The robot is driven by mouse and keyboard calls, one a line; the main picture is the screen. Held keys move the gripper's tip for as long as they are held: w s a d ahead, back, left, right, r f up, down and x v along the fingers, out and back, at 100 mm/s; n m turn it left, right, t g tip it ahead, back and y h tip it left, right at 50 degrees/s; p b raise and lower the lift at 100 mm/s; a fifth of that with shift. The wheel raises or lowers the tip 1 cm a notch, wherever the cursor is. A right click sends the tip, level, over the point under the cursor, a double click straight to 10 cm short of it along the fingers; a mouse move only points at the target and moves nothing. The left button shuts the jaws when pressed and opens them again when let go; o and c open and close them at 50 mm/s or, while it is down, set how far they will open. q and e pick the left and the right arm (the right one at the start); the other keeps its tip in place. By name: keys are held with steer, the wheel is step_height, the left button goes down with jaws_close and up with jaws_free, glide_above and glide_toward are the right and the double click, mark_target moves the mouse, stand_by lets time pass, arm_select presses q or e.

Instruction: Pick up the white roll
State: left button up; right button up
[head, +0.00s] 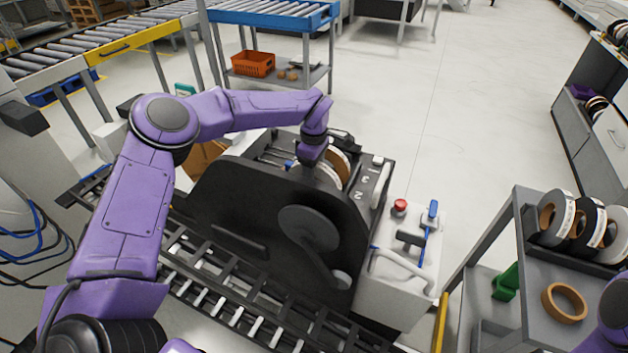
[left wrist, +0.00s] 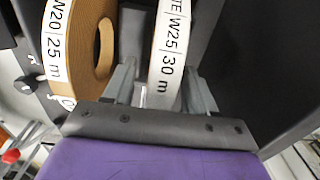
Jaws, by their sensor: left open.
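The white roll (left wrist: 172,50), labelled W25 30 m, stands on edge in the dark machine in the left wrist view. My left gripper (left wrist: 160,88) is open, with one finger on each side of this roll; I cannot tell whether they touch it. A tan roll with a white W20 25 m label (left wrist: 84,45) stands just left of it. In the head view my left gripper (head: 312,155) is down at the machine's roll slots, and the arm partly hides the rolls. My right gripper is out of sight.
The dark machine (head: 270,230) has a side panel and crank close to the gripper. A red button (head: 400,206) and blue-handled lever are to its right. A grey cart (head: 530,290) at right holds several rolls, a tan ring (head: 564,303) and a green item (head: 506,282).

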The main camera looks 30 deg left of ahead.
arm_select(q)
step_height(320, 180, down, 2)
steer(key=shift+f, duration=0.2)
jaws_close()
steer(key=shift+r, duration=0.15)
